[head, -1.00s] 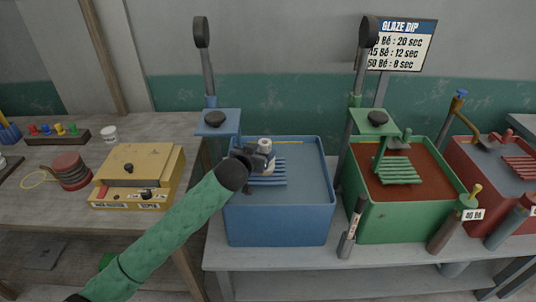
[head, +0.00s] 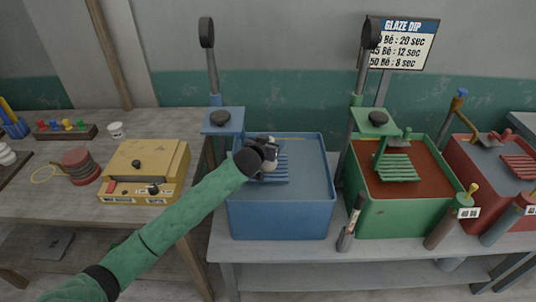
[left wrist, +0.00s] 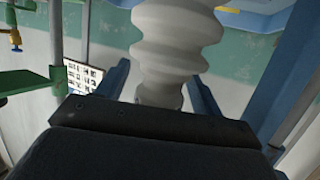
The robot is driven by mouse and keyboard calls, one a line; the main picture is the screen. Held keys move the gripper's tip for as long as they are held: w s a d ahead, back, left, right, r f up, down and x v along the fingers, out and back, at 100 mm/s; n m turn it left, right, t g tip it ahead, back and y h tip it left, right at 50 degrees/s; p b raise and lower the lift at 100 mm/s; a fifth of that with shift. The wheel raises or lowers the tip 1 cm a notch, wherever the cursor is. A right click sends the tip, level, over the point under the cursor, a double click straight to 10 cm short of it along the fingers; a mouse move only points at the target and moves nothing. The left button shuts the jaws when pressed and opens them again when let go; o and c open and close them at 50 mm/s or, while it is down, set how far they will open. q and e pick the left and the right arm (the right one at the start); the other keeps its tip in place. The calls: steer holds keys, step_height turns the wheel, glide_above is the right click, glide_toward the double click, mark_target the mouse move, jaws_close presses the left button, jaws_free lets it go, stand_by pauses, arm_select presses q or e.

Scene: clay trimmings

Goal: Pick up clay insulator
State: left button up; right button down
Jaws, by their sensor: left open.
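The clay insulator is a pale, ribbed piece. In the left wrist view the insulator (left wrist: 176,45) stands large and close, between my two fingers, with its narrow lower end hidden behind the gripper body. My left gripper (left wrist: 163,90) is open around it; I cannot tell whether either finger touches. In the head view my left gripper (head: 270,157) is over the blue slatted rack (head: 278,177) of the blue tub (head: 283,218), and covers much of the insulator (head: 269,166). My right gripper is not in view.
A green tub (head: 400,219) with red-brown glaze and a red tub (head: 480,170) stand to the right. A blue lift post with a platform (head: 222,121) rises behind the blue tub. A yellow box (head: 150,165) sits on the left table. A marker-like tool (head: 350,225) stands in front.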

arm_select(q)
steer(key=shift+s, duration=0.1)
jaws_close()
steer(key=shift+r, duration=0.1)
stand_by(0.3)
